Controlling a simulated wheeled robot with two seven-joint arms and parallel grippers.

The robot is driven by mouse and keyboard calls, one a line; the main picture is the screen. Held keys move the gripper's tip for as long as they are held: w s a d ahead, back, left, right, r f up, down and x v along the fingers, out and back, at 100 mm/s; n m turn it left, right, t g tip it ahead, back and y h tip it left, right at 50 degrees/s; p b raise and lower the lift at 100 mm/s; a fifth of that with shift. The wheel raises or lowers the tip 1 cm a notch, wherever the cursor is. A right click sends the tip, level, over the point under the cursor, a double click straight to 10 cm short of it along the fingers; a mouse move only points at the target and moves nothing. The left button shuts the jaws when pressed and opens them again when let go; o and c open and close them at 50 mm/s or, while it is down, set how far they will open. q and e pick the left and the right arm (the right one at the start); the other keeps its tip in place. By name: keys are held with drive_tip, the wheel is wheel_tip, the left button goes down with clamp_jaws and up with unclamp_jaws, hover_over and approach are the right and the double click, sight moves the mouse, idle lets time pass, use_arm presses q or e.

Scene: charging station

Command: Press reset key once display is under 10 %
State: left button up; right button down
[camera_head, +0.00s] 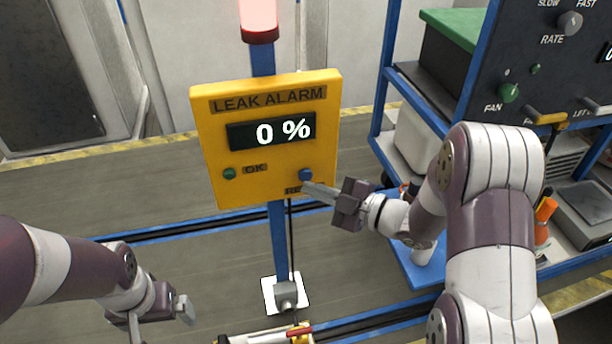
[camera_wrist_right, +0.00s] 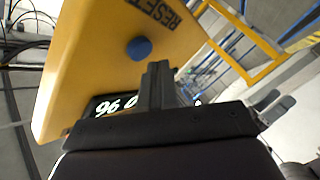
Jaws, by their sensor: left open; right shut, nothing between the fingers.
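A yellow leak alarm box (camera_head: 272,181) stands on a blue post in the head view. Its display (camera_head: 270,132) reads 0 %. The blue reset key (camera_head: 305,175) is at the box's lower right, and the RESET label beneath it is partly hidden by my right gripper (camera_head: 318,191). That gripper is shut and empty, with its tips close to the key. In the right wrist view the blue key (camera_wrist_right: 139,48) shows uncovered beside the shut fingers (camera_wrist_right: 158,80); I cannot tell whether they touch the box. My left gripper (camera_head: 160,308) is open and empty at the lower left.
A red lamp (camera_head: 258,18) glows above the box. A green light (camera_head: 229,173) marked OK sits at its lower left. A blue-framed shelf (camera_head: 378,108) and a dark panel with knobs (camera_head: 545,70) stand at the right. Floor (camera_head: 150,195) left of the box is clear.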

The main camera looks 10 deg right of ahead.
drive_tip(key=shift+w, duration=0.1)
drive_tip(key=shift+w, duration=0.35)
drive_tip(key=shift+w, duration=0.4)
idle(0.6)
drive_tip(key=shift+s, duration=0.85)
drive_tip(key=s, duration=0.5)
idle(0.9)
